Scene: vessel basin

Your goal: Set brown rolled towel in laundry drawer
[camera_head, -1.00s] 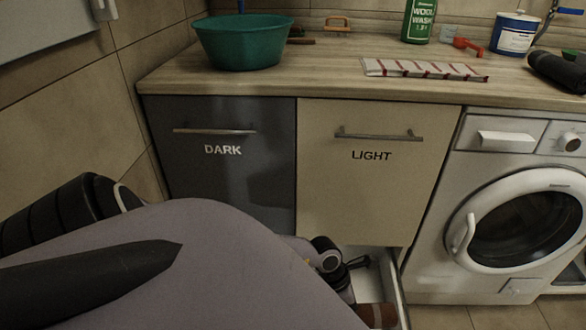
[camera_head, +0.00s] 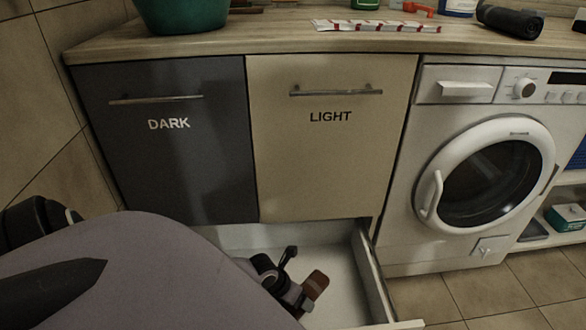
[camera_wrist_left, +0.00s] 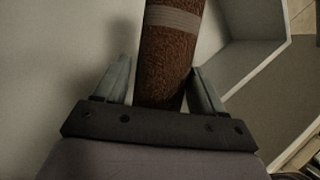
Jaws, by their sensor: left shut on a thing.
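The brown rolled towel (camera_head: 316,284) is in my left gripper (camera_head: 297,291), over the open white drawer (camera_head: 373,275) below the LIGHT cabinet front. In the left wrist view the towel (camera_wrist_left: 170,55) has a pale band and stands between the two fingers of the left gripper (camera_wrist_left: 160,84), which is shut on it. Pale drawer walls and floor surround it there. I cannot tell whether the towel touches the drawer floor. My arm hides the left part of the drawer. My right gripper is not in view.
The DARK cabinet (camera_head: 165,150) and LIGHT cabinet (camera_head: 320,150) stand behind the drawer. The washing machine (camera_head: 485,170) is to the right. The countertop holds a green basin (camera_head: 182,14), a striped cloth (camera_head: 375,26) and a dark roll (camera_head: 510,19). The tiled floor at right is clear.

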